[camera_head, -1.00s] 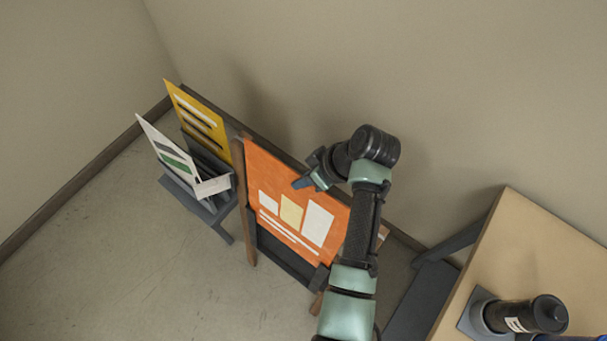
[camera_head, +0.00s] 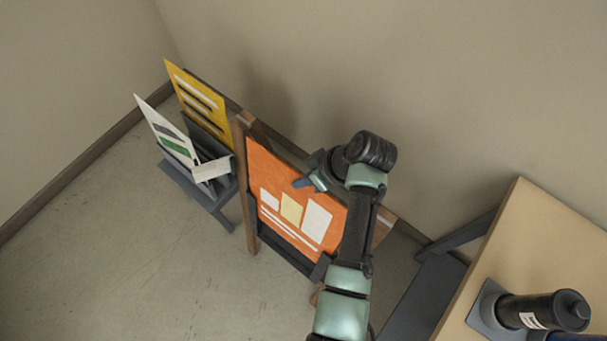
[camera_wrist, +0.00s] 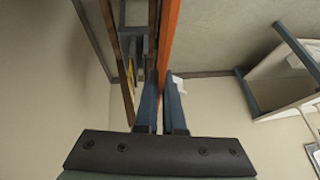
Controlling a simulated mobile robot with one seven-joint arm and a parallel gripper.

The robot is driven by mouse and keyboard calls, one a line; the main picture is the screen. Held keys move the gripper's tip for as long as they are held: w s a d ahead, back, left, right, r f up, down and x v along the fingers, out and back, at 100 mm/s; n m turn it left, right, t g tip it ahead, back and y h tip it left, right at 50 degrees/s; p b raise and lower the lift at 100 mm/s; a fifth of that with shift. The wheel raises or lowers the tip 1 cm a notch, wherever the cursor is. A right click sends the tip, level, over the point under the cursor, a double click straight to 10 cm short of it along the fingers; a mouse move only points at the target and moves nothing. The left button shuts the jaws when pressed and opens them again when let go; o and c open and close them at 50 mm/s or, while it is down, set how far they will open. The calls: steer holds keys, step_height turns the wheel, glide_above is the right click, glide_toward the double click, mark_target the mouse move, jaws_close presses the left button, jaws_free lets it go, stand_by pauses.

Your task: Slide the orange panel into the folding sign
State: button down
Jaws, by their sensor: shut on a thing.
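The orange panel (camera_head: 282,178), with white and yellow blocks, stands upright against the front of the folding sign, between its side posts. The folding sign has a wooden post (camera_head: 249,215) at the left and a dark board below the panel. My gripper (camera_head: 304,183) is shut on the panel's upper edge; the fingers (camera_wrist: 163,100) straddle the edge in the wrist view. There the panel (camera_wrist: 168,40) shows as a thin orange strip beside the sign's wooden frame (camera_wrist: 121,65). My arm hides the panel's right side, so its seating there cannot be told.
A dark rack (camera_head: 203,193) at the left holds a yellow panel (camera_head: 199,100) and a white one (camera_head: 165,135). A wooden table (camera_head: 525,245) with a dark bottle (camera_head: 543,311) stands at the right. Walls close in behind; the left floor is clear.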

mark_target(296, 214)
steer(key=shift+s+a+f+b, duration=0.3)
steer(key=shift+f+b, duration=1.45)
steer(key=shift+f, duration=0.8)
steer(key=shift+s+a+f+b, duration=0.25)
steer(key=shift+s+f+b, duration=0.2)
steer(key=shift+f+b, duration=1.7)
steer(key=shift+s+a+f+b, duration=0.3)
steer(key=shift+f+b, duration=1)
steer(key=shift+f, duration=1.7)
steer(key=c, duration=0.9)
jaws_free()
steer(key=shift+c, duration=0.2)
step_height(296, 214, up, 10)
steer(key=shift+r, duration=0.1)
